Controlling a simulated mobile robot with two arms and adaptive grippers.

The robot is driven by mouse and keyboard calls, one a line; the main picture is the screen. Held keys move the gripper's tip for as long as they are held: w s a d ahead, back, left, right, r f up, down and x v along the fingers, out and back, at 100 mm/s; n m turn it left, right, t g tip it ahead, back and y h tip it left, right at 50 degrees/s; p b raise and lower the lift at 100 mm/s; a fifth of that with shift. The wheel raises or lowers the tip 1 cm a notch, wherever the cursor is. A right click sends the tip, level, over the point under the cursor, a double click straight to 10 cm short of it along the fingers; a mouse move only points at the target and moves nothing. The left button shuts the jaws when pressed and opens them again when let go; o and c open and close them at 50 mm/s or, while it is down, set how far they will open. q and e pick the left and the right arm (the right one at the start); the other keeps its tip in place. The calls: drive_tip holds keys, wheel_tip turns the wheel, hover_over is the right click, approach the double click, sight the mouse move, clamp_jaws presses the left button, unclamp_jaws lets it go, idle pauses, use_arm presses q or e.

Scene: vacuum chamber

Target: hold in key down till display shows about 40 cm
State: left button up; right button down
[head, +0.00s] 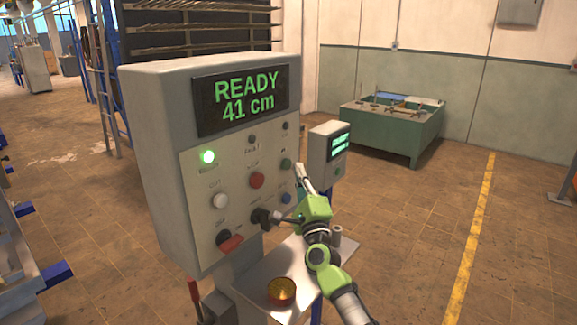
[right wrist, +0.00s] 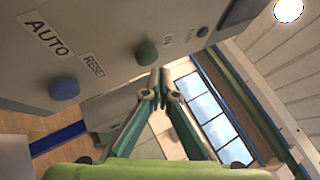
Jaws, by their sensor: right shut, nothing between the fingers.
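The control box (head: 155,170) has a display (head: 240,100) reading "READY 41 cm" in green. A dark green key (head: 286,162) is at the right of its panel. In the right wrist view this green key (right wrist: 147,53) has a small label beside it that seems to read "IN". My right gripper (head: 299,170) is shut and empty, just right of the green key. In the right wrist view its fingertips (right wrist: 159,82) are close to the key; a small gap seems to show, but contact is hard to judge. My left gripper is not in view.
Near the green key are a blue button (head: 286,198), a red button (head: 256,180) and a black knob (head: 260,216). A small display unit (head: 328,150) stands behind my gripper. An amber cap (head: 281,292) sits on the shelf (head: 250,282) below.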

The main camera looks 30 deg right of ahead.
drive_tip(key=s, duration=0.1)
drive_tip(key=s+d, duration=0.1)
drive_tip(key=s, duration=0.1)
drive_tip(key=s+d+p, duration=0.1)
drive_tip(key=shift+s, duration=0.25)
drive_tip(key=shift+a, duration=0.1)
idle(1.2)
